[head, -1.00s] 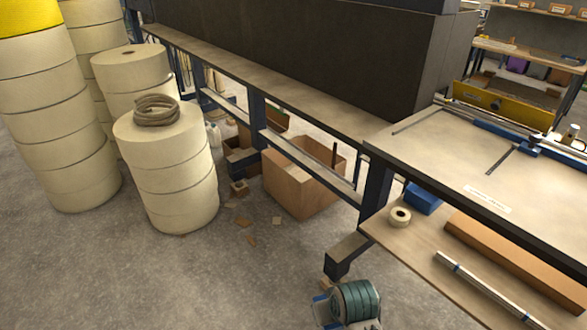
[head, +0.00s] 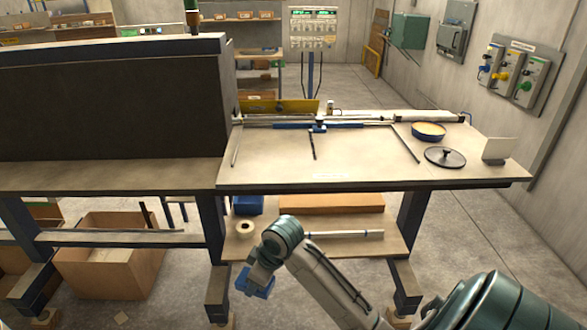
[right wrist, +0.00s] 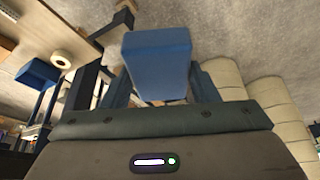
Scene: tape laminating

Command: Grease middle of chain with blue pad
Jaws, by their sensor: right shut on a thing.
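The blue pad (right wrist: 157,62) is a plain block held between the fingers of my right gripper (right wrist: 161,88) in the right wrist view. In the head view the right gripper (head: 258,274) hangs low in front of the workbench, with the pad (head: 262,287) below it, partly hidden by the wrist. The gripper is shut on the pad, which looks clear of other things. I cannot make out a chain in either view. My left gripper is not in view.
The workbench (head: 350,170) carries a shallow blue pan (head: 429,129) and a black lid (head: 445,157). Its lower shelf (head: 335,248) holds a blue box (head: 249,205), a tape roll (head: 245,228) and a metal bar (head: 345,234). A cardboard box (head: 110,265) stands left; grey floor lies right.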

